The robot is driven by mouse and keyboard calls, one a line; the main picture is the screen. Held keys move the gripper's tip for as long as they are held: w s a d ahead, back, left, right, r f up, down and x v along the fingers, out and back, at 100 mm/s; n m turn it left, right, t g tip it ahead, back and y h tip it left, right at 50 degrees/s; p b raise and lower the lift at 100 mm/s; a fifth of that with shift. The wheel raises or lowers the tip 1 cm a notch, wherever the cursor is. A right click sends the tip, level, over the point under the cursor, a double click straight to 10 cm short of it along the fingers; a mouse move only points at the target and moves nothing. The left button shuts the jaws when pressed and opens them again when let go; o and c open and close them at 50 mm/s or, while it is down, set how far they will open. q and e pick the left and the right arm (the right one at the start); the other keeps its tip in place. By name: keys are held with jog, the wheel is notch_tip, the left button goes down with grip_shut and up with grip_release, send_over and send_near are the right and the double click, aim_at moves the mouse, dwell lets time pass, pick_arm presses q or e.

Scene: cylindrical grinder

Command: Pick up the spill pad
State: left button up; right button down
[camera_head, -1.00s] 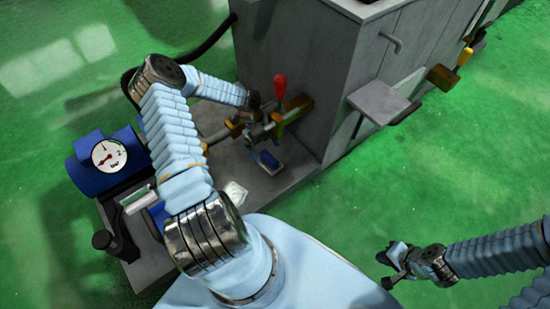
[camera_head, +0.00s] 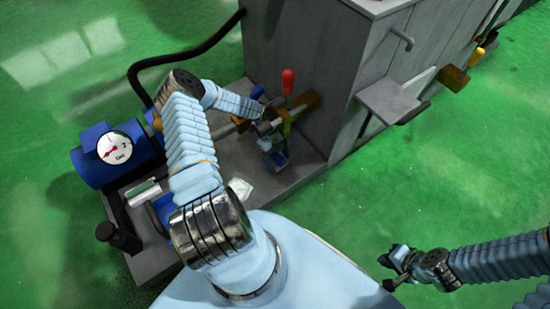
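A crumpled white sheet (camera_head: 240,188), which looks like the spill pad, lies on the grey machine ledge, just right of my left arm. My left gripper (camera_head: 272,152) points down over the ledge, right of and beyond the white sheet and apart from it. A small blue object (camera_head: 278,160) shows at its fingertips; whether the fingers touch it or are closed is too small to tell. My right gripper (camera_head: 389,273) is at the lower right over the green floor, with its fingers apart and nothing between them.
A red-knobbed lever (camera_head: 288,82) and a brass-coloured block stand beside my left gripper, against the grey cabinet (camera_head: 300,50). A blue motor with a white gauge (camera_head: 114,148) and a black post (camera_head: 116,237) are at the left. A grey shelf (camera_head: 387,101) juts out right. The right floor is clear.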

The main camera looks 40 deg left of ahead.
pick_arm(q)
jog(key=c, duration=0.7)
jog(key=shift+o, duration=0.2)
jog(key=shift+r, duration=0.1)
jog(key=shift+r, duration=0.55)
jog(key=s+a, duration=0.1)
jog(key=s, duration=0.3)
jog(key=s+a, duration=0.1)
jog(key=s, duration=0.3)
jog(key=s+a+p, duration=0.1)
jog(key=s, duration=0.3)
jog(key=shift+s+a, duration=0.2)
jog(key=shift+a, duration=0.1)
notch_tip(320, 180, up, 14)
jog(key=p, duration=0.2)
jog(key=shift+f, duration=0.1)
